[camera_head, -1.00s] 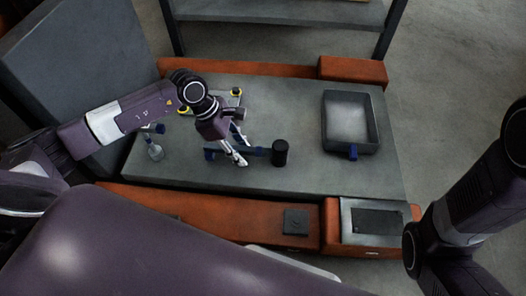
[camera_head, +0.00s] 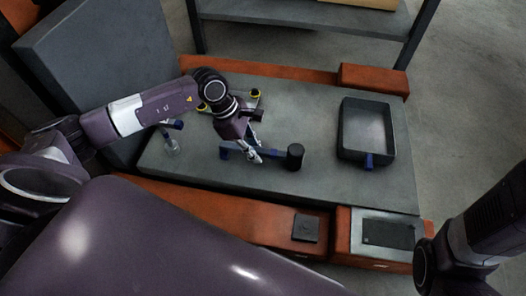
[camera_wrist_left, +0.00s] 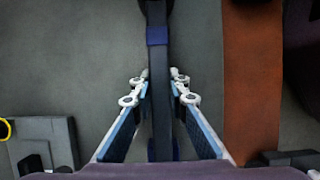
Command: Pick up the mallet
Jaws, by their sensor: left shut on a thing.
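The mallet has a black cylindrical head (camera_head: 295,157) and a dark handle with blue parts (camera_head: 233,151). In the head view it lies across the grey workbench top, its head to the right. My left gripper (camera_head: 257,156) is shut on the handle, between its left end and the head. In the left wrist view the handle (camera_wrist_left: 160,105) runs between the two fingers of my left gripper (camera_wrist_left: 160,80), and the head shows partly at the top edge. I cannot tell whether the mallet is clear of the bench. My right arm shows at the lower right; its gripper is out of view.
A dark open tray (camera_head: 345,145) with a blue tab stands at the bench's right. Orange edges border the grey bench (camera_head: 330,190). Bare bench lies between mallet and tray.

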